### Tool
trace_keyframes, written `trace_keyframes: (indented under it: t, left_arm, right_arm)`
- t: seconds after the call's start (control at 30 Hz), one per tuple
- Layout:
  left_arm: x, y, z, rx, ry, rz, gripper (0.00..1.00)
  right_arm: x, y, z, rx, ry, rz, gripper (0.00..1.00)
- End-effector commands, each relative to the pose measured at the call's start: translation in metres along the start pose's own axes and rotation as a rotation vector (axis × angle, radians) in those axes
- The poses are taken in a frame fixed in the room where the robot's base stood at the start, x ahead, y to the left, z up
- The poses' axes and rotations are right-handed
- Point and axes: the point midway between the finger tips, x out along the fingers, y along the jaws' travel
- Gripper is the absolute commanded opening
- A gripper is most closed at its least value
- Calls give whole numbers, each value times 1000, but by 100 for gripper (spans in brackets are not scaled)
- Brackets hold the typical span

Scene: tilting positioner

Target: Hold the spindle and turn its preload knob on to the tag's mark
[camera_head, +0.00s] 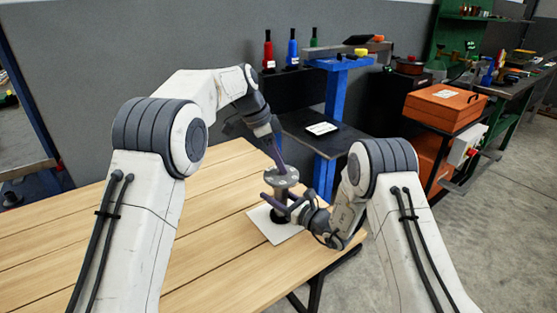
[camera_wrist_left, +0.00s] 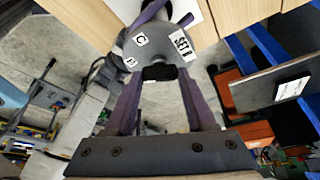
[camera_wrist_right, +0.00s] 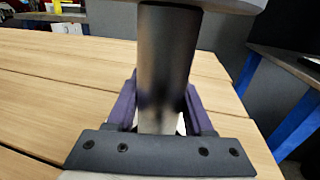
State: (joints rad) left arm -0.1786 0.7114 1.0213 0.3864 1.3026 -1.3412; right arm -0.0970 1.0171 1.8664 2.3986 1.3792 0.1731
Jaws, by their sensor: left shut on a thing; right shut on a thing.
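The spindle (camera_head: 281,175) stands upright on a white sheet (camera_head: 262,226) on the wooden table, its grey disc on top. In the right wrist view its dark cylindrical body (camera_wrist_right: 167,65) rises between the fingers of my right gripper (camera_head: 282,207), which is shut on it below the disc. My left gripper (camera_head: 277,160) comes from above and is shut on the black preload knob (camera_wrist_left: 159,72). In the left wrist view the disc (camera_wrist_left: 165,40) carries a label C, a second small label, and a larger tag (camera_wrist_left: 182,43) starting "SET"; its last character and the knob's pointer are unclear.
Wooden table boards (camera_head: 130,250) are clear to the left. A blue stand (camera_head: 334,95) with a dark shelf and a white card (camera_head: 321,128) is behind. Red, blue and green bottles stand at the back. An orange case (camera_head: 445,105) is at the right.

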Motion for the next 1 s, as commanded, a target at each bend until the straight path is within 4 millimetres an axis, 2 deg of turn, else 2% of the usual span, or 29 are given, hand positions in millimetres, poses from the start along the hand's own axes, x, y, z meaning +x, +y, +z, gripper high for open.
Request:
trace_keyframes:
  t: [0.57, 0.6, 0.63, 0.67, 1.0]
  left_arm:
    - [-1, 0, -1, 30, 2, 11, 0]
    - [-1, 0, -1, 30, 2, 11, 66]
    - [-1, 0, -1, 30, 2, 11, 78]
    - [-1, 0, -1, 30, 2, 11, 85]
    - [-2, 0, 0, 29, 1, 11, 85]
  right_arm:
    - [0, -1, 0, 2, 2, -2, 0]
    - [0, -1, 0, 2, 2, -2, 0]
    - [0, -1, 0, 2, 2, -2, 0]
    - [0, -1, 0, 1, 2, -2, 0]
    - [0, -1, 0, 1, 1, -2, 0]
